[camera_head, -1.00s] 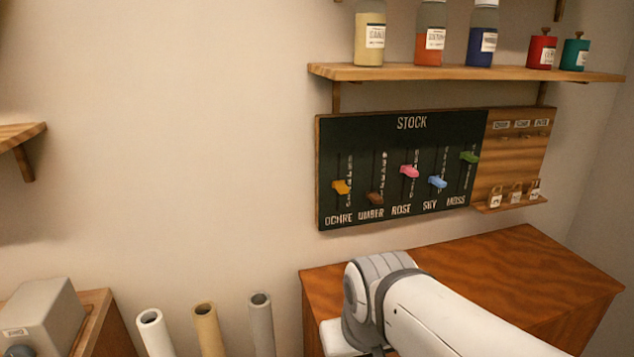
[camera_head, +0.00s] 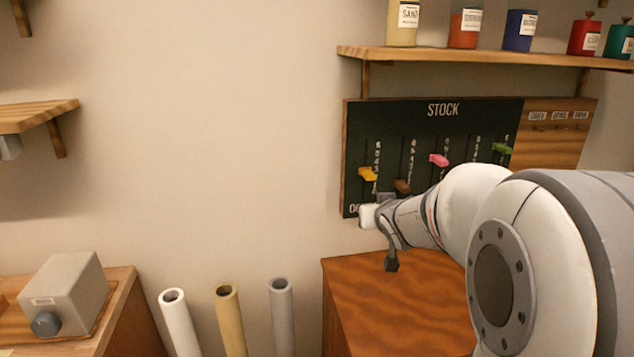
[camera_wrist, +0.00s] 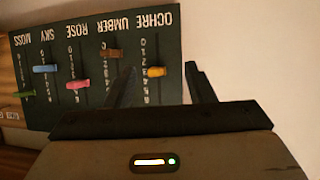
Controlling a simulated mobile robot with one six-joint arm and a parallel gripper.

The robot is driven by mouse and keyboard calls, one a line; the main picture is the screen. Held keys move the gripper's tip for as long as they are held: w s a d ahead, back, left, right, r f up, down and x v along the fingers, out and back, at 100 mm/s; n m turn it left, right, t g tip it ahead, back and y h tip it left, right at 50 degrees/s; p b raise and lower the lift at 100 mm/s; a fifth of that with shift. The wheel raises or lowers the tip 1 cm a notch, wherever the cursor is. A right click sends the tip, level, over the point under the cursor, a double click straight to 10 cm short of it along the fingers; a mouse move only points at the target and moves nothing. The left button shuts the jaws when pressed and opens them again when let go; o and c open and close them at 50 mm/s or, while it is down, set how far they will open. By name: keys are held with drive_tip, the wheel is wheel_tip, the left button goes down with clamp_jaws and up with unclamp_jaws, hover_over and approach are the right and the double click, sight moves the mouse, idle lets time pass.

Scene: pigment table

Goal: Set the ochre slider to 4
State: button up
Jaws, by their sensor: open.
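The ochre slider (camera_head: 368,174) is a yellow-orange knob on the left of the dark STOCK board (camera_head: 443,110). In the wrist view, which shows the board upside down, the ochre slider (camera_wrist: 155,71) sits partway along its scale. Its mark seems to be near 3, but the digits are too small to be sure. My gripper (camera_wrist: 160,70) is open, with one finger on each side of the ochre slider in that view and no visible contact. In the head view my gripper (camera_head: 388,235) is below the slider, hiding most of the OCHRE label.
The umber slider (camera_wrist: 111,53) is close beside one finger. Rose (camera_head: 438,160) and moss (camera_head: 502,149) sliders are farther right; my arm hides sky in the head view. A shelf with jars (camera_head: 480,53) is above, a wooden cabinet (camera_head: 400,290) below.

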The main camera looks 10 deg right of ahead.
sight(371, 176)
drive_tip(key=w+d+t, duration=0.1)
drive_tip(key=w, duration=0.4)
drive_tip(key=w+d+n+t+y, duration=0.1)
drive_tip(key=w+d+t, duration=0.1)
drive_tip(key=w, duration=0.4)
drive_tip(key=w+d+t+y+p, duration=0.1)
drive_tip(key=w+t, duration=0.1)
drive_tip(key=w, duration=0.4)
drive_tip(key=shift+d+r, duration=0.25)
drive_tip(key=shift+r, duration=0.1)
drive_tip(key=shift+c, duration=0.4)
clamp_jaws()
